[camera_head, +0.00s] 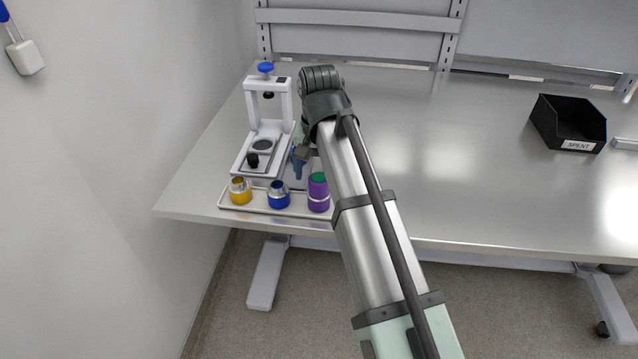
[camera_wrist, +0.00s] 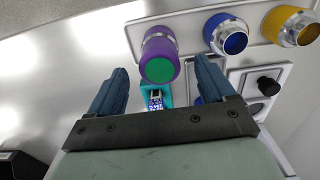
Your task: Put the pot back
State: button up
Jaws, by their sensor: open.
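A purple pot (camera_head: 318,196) with a green top stands at the right end of a pale tray (camera_head: 228,202); it also shows in the wrist view (camera_wrist: 151,45). A blue pot (camera_head: 279,200) and a yellow pot (camera_head: 241,197) with metal collars stand to its left on the tray; the wrist view shows the blue pot (camera_wrist: 232,40) and yellow pot (camera_wrist: 276,22). My gripper (camera_head: 299,170) is open and empty, behind the tray. In the wrist view its fingers (camera_wrist: 160,66) lie either side of the purple pot's line, with the pot beyond the tips.
A white stand (camera_head: 285,108) with a blue knob (camera_head: 266,68) is close on the left behind the tray. A teal piece with a patterned label (camera_wrist: 155,103) lies below my gripper. A black bin marked SPENT (camera_head: 575,118) is far right. The middle table is clear.

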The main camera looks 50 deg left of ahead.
jog(key=shift+r, duration=2.7)
